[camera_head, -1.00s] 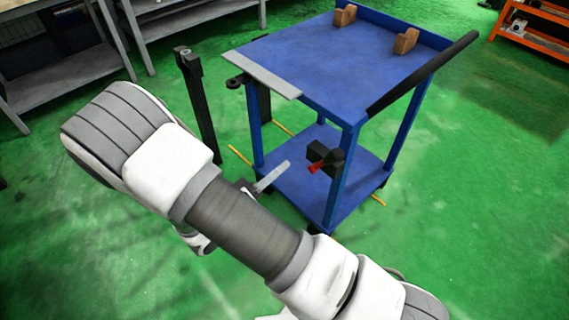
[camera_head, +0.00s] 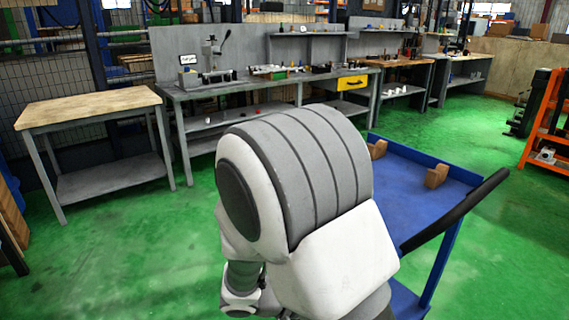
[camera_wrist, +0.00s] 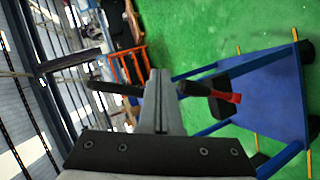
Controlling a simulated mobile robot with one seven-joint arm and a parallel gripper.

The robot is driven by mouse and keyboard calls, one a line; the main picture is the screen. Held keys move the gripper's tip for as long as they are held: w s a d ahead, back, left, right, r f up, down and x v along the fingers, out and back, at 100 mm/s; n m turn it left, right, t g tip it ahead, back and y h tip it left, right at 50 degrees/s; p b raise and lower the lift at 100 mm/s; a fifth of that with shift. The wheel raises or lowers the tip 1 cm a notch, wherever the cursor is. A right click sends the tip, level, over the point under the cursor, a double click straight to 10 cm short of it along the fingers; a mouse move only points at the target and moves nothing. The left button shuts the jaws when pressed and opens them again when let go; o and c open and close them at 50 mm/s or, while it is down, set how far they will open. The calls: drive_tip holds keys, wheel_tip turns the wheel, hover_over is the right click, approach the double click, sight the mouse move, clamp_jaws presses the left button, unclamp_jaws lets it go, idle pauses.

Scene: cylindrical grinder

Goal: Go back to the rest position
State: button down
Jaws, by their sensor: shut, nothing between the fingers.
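My gripper (camera_wrist: 158,82) shows in the wrist view, its two fingers pressed together with nothing between them. In the head view my gripper does not show; my raised arm fills the middle of the picture. The blue cart (camera_head: 415,195) stands to the right behind my arm, its left part hidden. In the wrist view the blue cart (camera_wrist: 275,100) appears turned on its side at the right, beyond my fingers. A small red part (camera_wrist: 228,96) shows just right of the fingers, apart from them as far as I can tell.
Two brown wooden blocks (camera_head: 437,176) sit on the cart top, and a black handle (camera_head: 456,211) runs along its right edge. A wood-topped table (camera_head: 90,108) stands at left, and a grey workbench (camera_head: 240,84) at the back. Green floor (camera_head: 130,245) is open at left.

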drive_tip(key=s+d+r+t+y, duration=0.1)
drive_tip(key=s+r+t+y, duration=0.1)
drive_tip(key=s+r+y, duration=0.45)
drive_tip(key=s+r+t+y, duration=0.1)
drive_tip(key=s+r+y, duration=0.3)
drive_tip(key=r+y, duration=0.4)
wheel_tip(320, 180, up, 22)
drive_tip(key=h+p, duration=0.1)
drive_tip(key=p, duration=1.9)
drive_tip(key=shift+f+n+p, duration=0.2)
drive_tip(key=shift+n+p, duration=0.1)
drive_tip(key=shift+n, duration=0.1)
drive_tip(key=shift+s+a, duration=0.1)
drive_tip(key=shift+a, duration=0.15)
